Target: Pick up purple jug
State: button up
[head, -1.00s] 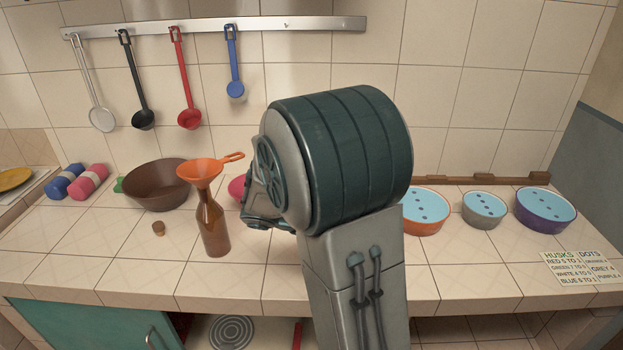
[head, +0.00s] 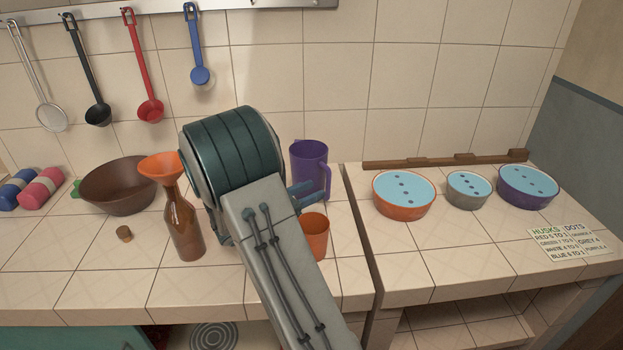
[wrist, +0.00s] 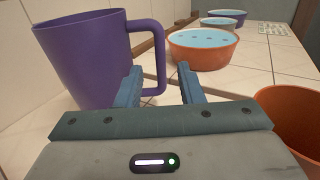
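The purple jug (head: 308,165) stands upright on the counter by the back wall, just right of my arm in the head view. In the wrist view the jug (wrist: 85,55) fills the upper left, its handle pointing right. My gripper (wrist: 160,86) is open and empty. Its two blue fingers point toward the handle, which shows ahead of and partly between them; the left finger overlaps the jug's lower edge. I cannot tell whether they touch. In the head view the gripper (head: 303,193) is low beside the jug, partly hidden by my arm.
An orange cup (head: 314,238) stands close in front of the gripper. A brown bottle (head: 184,230) with an orange funnel (head: 160,168) and a brown bowl (head: 125,190) are to the left. Orange (head: 403,207), grey (head: 468,198) and purple (head: 528,200) bowls stand right, past a counter seam.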

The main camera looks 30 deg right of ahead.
aim_at(327, 198)
jog(key=d, duration=0.6)
jog(key=shift+w+p, duration=0.2)
jog(key=shift+p, duration=0.1)
grip_shut()
